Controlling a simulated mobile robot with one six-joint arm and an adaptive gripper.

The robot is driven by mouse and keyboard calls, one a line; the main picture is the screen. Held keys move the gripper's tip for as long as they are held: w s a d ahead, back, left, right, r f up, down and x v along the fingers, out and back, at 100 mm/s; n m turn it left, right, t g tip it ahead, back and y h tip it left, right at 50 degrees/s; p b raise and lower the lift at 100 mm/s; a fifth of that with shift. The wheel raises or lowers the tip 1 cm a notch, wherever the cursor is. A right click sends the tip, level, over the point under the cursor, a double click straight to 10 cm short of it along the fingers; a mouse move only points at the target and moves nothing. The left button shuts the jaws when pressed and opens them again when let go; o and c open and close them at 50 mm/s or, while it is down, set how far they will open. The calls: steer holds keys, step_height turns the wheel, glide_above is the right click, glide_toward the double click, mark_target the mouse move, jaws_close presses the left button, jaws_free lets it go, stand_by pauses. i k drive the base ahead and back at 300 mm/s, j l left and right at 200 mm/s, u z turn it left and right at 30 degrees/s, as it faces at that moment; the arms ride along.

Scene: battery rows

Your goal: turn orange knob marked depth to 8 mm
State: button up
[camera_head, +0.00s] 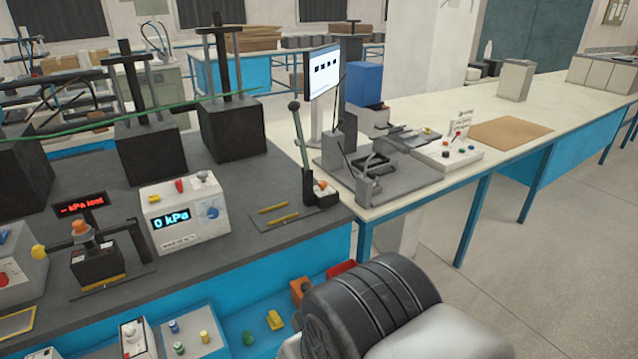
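Several orange parts show from my body camera, but no "depth" mark or mm scale is readable on any of them. An orange cap (81,228) tops a small dark fixture at the left, under a red display (79,205) reading "-- kPa lost". A small orange part (321,185) sits at the foot of a hand lever (298,125) on the dark bench's right end. Which of these is the depth knob, I cannot tell. My gripper is not in view; only a dark rounded part of my arm shows at the bottom.
A white box (184,212) reading "0 kPa" with a blue dial stands on the dark bench (180,268). A blue lower shelf (262,318) holds small coloured parts. A white bench (540,112) at right carries a monitor (323,73) and a white control box (447,153). Grey floor is clear at right.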

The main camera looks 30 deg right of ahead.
mark_target(322, 185)
steer(key=i+l, duration=0.3)
steer(key=l, duration=0.15)
steer(key=i+l, duration=0.3)
steer(key=l, duration=0.15)
steer(key=i+l, duration=0.25)
steer(key=l, duration=0.2)
steer(key=i+l, duration=0.3)
steer(key=l, duration=0.15)
steer(key=i+l, duration=0.3)
steer(key=l, duration=0.15)
